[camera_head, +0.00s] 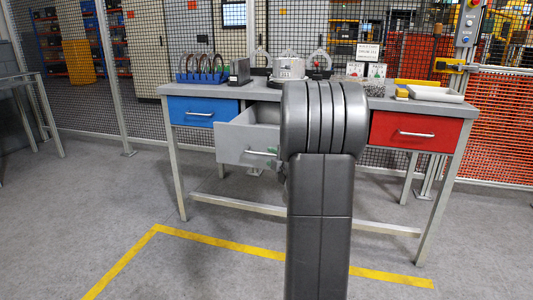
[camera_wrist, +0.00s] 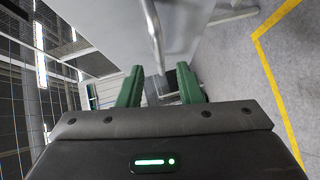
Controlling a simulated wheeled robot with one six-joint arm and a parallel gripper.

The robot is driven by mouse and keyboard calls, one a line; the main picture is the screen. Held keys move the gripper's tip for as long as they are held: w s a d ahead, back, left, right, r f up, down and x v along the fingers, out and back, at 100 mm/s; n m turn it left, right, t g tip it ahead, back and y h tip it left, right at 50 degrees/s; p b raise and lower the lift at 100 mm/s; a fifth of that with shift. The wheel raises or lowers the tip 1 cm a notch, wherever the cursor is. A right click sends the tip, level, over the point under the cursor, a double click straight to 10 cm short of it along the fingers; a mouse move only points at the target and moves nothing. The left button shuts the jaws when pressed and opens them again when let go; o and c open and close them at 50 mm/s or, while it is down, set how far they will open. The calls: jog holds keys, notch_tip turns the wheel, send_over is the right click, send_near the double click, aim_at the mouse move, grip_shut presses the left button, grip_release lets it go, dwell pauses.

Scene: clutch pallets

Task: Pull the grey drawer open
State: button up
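The grey drawer (camera_head: 243,140) stands pulled out from under the workbench, left of centre, its open top showing in the head view. Its front fills the top of the wrist view (camera_wrist: 105,25). Its silver bar handle (camera_head: 262,153) also shows in the wrist view (camera_wrist: 154,30), running down toward the space between my green fingertips. My gripper (camera_wrist: 159,74) is open, its two fingers apart with visible gaps beside the handle's end.
A blue drawer (camera_head: 201,112) is at left and a red drawer (camera_head: 416,132) at right, both shut. The workbench top (camera_head: 205,88) carries a blue rack, metal parts and boxes. A bench leg (camera_head: 176,180) stands left of the grey drawer. The floor in front is clear.

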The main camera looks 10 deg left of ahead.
aim_at(268, 154)
jog(key=p+v, duration=0.1)
jog(key=v, duration=0.7)
jog(key=b+x, duration=0.2)
jog(key=x, duration=1.1)
jog(key=shift+w+a+f+b, duration=0.1)
jog(key=shift+w+a+b, duration=0.15)
jog(key=shift+a+b, duration=0.1)
jog(key=shift+w+d, duration=0.1)
jog(key=shift+w, duration=0.1)
jog(key=shift+d, duration=0.1)
